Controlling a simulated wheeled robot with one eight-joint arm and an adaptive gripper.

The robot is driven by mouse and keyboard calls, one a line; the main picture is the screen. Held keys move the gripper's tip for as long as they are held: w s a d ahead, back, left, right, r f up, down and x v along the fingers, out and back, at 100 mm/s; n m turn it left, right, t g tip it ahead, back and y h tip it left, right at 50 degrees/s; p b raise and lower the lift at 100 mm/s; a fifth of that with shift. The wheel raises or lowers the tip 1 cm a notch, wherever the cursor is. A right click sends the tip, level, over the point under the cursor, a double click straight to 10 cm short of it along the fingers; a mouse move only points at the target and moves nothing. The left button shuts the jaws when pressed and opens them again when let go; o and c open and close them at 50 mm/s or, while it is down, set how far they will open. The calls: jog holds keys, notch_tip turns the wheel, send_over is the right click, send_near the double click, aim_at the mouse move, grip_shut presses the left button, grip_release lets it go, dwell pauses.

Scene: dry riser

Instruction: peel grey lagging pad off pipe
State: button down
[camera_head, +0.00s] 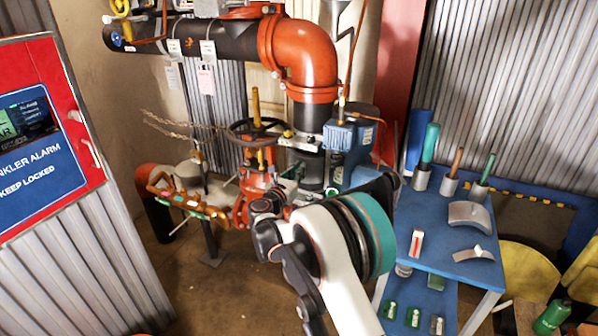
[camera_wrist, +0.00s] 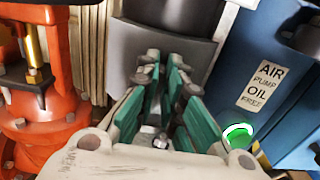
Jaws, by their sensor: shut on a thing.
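The grey lagging pad (camera_wrist: 130,45) is a smooth, curved grey sheet on the front of the upright pipe (camera_wrist: 172,10) in the wrist view. My gripper (camera_wrist: 163,62) has green-lined fingers that reach up to the pad's lower middle and are shut on it. The fingers hide part of the pad, so I cannot tell whether its edges stand off the pipe. In the head view the dark pipe (camera_head: 313,115) drops from an orange elbow (camera_head: 305,55). My arm covers the gripper there.
A blue air pump box (camera_wrist: 262,85) stands close right of my gripper. An orange-red valve (camera_wrist: 38,110) is close on the left. In the head view, a blue table (camera_head: 440,215) at the right holds tools and two curved grey pieces. A red alarm cabinet (camera_head: 60,60) stands left.

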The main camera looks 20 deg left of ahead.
jog(key=shift+s, duration=0.15)
jog(key=s, duration=0.7)
jog(key=shift+s+a, duration=0.35)
jog(key=shift+s, duration=0.05)
jog(key=shift+s, duration=0.1)
dwell(0.5)
